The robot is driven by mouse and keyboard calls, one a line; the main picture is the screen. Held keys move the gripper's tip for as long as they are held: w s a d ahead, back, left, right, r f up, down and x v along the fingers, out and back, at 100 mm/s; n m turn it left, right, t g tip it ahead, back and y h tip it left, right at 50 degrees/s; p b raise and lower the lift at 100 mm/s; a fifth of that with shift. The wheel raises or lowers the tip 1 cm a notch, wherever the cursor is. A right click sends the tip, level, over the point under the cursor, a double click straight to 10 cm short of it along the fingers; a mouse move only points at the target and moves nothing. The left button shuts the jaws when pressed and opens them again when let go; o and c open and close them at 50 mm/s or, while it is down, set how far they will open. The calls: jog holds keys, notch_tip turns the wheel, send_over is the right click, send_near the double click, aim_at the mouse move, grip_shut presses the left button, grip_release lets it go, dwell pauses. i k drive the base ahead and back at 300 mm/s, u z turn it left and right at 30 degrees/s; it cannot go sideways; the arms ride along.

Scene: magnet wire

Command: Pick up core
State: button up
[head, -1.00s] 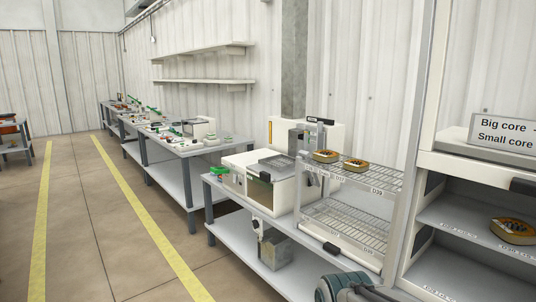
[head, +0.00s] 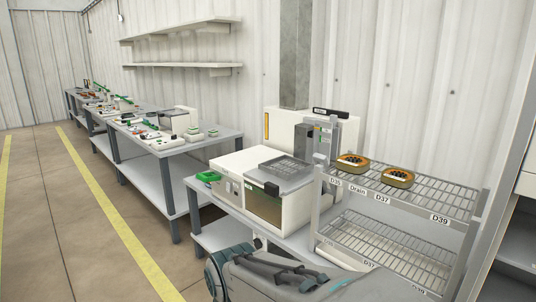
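Two ring-shaped cores with copper-coloured tops lie on the upper wire shelf of a rack in the head view. The left core (head: 353,161) is near the labels D35 and Drain. The right core (head: 398,177) is just right of it, above the D37 label. The two are apart. My arm shows at the bottom of the picture, in front of the rack and below the cores. My gripper's fingertips are not in view.
The wire rack (head: 462,205) has a lower wire shelf (head: 370,243) that looks empty. More benches (head: 172,150) line the wall. The floor aisle at left is clear.

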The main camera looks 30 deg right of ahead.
aim_at(353, 163)
jog(key=z, duration=0.55)
jog(key=i, duration=0.85)
jog(key=z, duration=0.85)
